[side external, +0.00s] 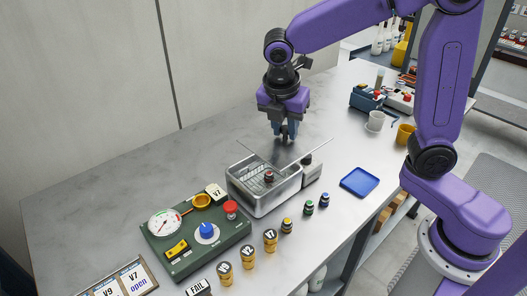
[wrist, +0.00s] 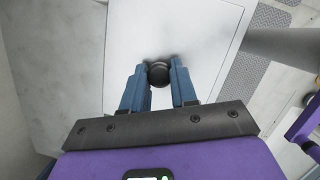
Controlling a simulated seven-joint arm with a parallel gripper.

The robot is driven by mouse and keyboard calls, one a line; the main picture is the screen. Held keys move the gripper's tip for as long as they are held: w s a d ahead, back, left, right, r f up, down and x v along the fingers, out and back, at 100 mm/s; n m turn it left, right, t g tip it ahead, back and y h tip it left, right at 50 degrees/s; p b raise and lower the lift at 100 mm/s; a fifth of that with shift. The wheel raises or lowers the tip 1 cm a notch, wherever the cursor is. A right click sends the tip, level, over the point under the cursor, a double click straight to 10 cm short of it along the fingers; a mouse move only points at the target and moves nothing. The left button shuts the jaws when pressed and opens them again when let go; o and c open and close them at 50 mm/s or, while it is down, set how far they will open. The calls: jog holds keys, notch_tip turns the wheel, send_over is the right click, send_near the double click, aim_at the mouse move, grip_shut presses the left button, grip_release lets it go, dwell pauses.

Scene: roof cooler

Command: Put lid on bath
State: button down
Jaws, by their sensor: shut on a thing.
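The lid (side external: 275,154) is a thin, pale metal plate with a dark round knob (wrist: 158,73) on top. My gripper (side external: 285,134) is shut on this knob and holds the lid above the back part of the bath. In the wrist view, the knob sits between my blue fingers (wrist: 158,80) and the lid (wrist: 170,30) spreads out below. The bath (side external: 268,203) is an open rectangular metal box on the bench. A small dark item with a red top (side external: 269,176) stands inside it. The lid hides the bath's back edge from the side.
A green panel (side external: 190,262) with a gauge and knobs lies left of the bath. Several small capped vials (side external: 270,240) stand in front. A blue tray (side external: 360,182) lies to the right, with cups (side external: 376,121) farther back. The bench's back left is clear.

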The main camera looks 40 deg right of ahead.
aim_at(263, 133)
jog(key=w+f, duration=0.2)
jog(key=f, duration=0.1)
jog(key=w+a+f, duration=0.1)
jog(key=w+f, duration=0.2)
jog(key=shift+w+a, duration=0.2)
jog(key=shift+w+f, duration=0.1)
jog(key=shift+f, duration=1.6)
jog(key=shift+f, duration=0.6)
jog(key=c, duration=0.9)
grip_release()
jog(key=shift+r, duration=0.15)
